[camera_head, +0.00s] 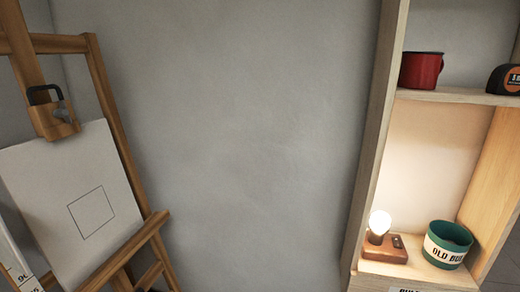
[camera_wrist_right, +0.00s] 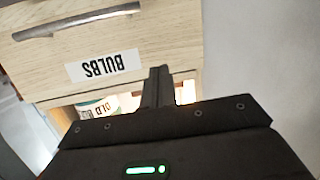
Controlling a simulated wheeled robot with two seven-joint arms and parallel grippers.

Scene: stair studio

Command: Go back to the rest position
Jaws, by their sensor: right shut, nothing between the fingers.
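My right gripper (camera_wrist_right: 158,87) shows in the right wrist view. Its fingers are together with nothing between them. It is in front of a light wooden drawer front (camera_wrist_right: 180,38) with a "BULBS" label (camera_wrist_right: 103,66), which appears upside down there. I cannot tell whether the fingers touch the wood. The head view shows neither of my grippers, and my left gripper is in no view.
In the head view, a wooden shelf unit (camera_head: 376,130) at right holds a red mug (camera_head: 421,70), a tape measure (camera_head: 505,79), a lit bulb on a wooden base (camera_head: 384,248) and a green "OLD BU..." tin (camera_head: 447,245). An easel (camera_head: 112,110) with paper (camera_head: 70,180) stands left. Bare wall lies between.

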